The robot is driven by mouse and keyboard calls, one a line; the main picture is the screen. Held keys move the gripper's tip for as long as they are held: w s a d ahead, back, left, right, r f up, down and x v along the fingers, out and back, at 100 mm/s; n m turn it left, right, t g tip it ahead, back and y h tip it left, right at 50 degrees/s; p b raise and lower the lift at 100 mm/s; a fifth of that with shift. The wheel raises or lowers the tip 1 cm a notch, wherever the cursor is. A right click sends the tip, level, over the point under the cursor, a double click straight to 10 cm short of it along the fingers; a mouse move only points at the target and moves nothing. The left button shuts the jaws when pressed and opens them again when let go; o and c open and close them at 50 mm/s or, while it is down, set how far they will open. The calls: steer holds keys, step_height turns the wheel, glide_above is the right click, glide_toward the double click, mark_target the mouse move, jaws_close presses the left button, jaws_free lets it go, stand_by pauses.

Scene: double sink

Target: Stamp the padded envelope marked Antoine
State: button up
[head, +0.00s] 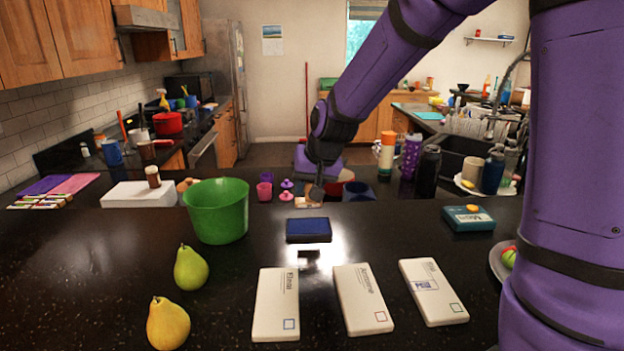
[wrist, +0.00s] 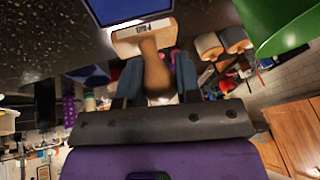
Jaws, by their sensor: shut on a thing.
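Three pale padded envelopes lie in a row on the dark counter. The middle one, marked Antoine (head: 362,299), has an empty printed square at its near end. The left envelope (head: 275,305) bears another name and an empty square. The right envelope (head: 432,291) has a blue mark near its middle. A blue ink pad (head: 308,229) lies behind the envelopes and also shows in the wrist view (wrist: 125,10). My gripper (head: 314,186) is shut on the wooden handle of a stamp (wrist: 152,68), beyond the pad. The stamp's inking face is hidden.
A green bin (head: 217,211) stands left of the pad, with two pears (head: 190,268) in front of it. A teal box with a yellow button (head: 467,217) is at the right. Small purple and pink items (head: 286,190) lie behind. Bare counter surrounds the envelopes.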

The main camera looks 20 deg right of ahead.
mark_target(311, 201)
steer(key=shift+f, duration=2.25)
steer(key=shift+f, duration=0.55)
stand_by(0.5)
steer(key=shift+r, duration=3.55)
steer(key=shift+s, duration=0.1)
